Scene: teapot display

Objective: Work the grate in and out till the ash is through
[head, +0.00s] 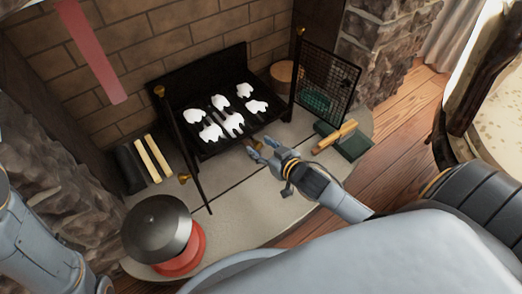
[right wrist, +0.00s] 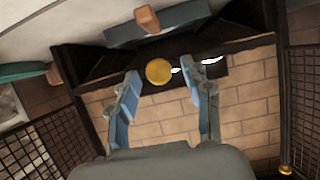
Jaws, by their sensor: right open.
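The black grate (head: 208,146) sits in the brick fireplace with several white ash clumps (head: 232,124) on it. A short brown wooden handle (head: 248,143) sticks out at its front. My right gripper (head: 262,150) is open at this front edge, its fingertips close to the handle. In the right wrist view my right gripper (right wrist: 158,84) is open, with a round golden knob (right wrist: 159,71) showing between and beyond the fingertips. A tan wooden block (right wrist: 147,20) on a grey bar shows above it. Whether the fingers touch anything is unclear. My left gripper is out of view.
An open mesh screen panel (head: 328,80) stands right of the grate; another panel (head: 184,140) stands edge-on at left. A wooden-handled tool (head: 335,136) lies on a dark green piece (head: 350,146). A dark rounded pot (head: 156,226) on a red base occupies the front left hearth.

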